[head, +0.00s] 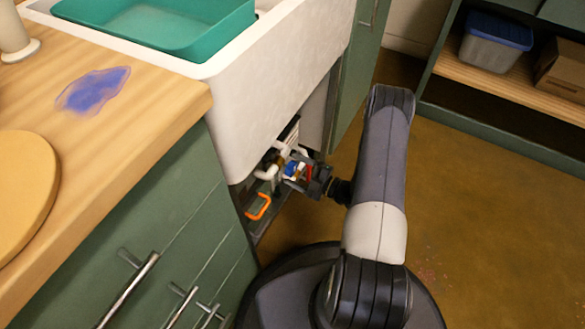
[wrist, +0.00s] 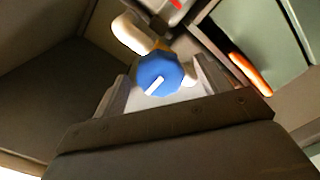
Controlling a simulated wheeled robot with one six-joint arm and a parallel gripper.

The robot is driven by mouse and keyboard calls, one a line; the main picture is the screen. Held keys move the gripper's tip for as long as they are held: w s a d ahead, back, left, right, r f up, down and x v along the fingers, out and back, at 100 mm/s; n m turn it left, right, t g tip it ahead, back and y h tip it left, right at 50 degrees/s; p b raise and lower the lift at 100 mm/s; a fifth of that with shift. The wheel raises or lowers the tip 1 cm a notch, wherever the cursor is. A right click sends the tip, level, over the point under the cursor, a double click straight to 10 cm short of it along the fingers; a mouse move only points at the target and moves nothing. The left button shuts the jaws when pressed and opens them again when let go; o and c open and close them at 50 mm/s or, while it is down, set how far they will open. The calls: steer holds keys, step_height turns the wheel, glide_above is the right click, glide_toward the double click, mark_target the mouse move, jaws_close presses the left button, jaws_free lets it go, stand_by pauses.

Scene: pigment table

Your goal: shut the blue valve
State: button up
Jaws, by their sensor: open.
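The blue valve (wrist: 160,76) shows in the wrist view as a blue knob with a white bar mark across its face. White pipe pieces join it on both sides. My gripper (wrist: 162,92) is open, with one finger on each side of the blue knob; I cannot tell whether they touch it. In the head view my gripper (head: 302,172) reaches into the open cupboard under the sink, and the blue valve (head: 291,169) shows small between its fingers. A red part (head: 309,172) shows close by the gripper.
An orange handle (head: 259,207) is low in the cupboard, and it also shows in the wrist view (wrist: 250,73). White pipes (head: 270,170) stand beside the valve. The white sink (head: 285,75) overhangs the opening, and a green cupboard door (head: 361,60) stands at its right.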

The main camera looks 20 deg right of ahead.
steer(key=p+v, duration=0.2)
steer(key=v, duration=0.7)
steer(key=shift+a, duration=0.1)
steer(key=b+x, duration=0.2)
steer(key=x, duration=0.8)
steer(key=shift+w+a+b, duration=0.2)
steer(key=shift+w+b, duration=0.1)
steer(key=shift+b, duration=0.05)
steer(key=shift+s+d, duration=0.1)
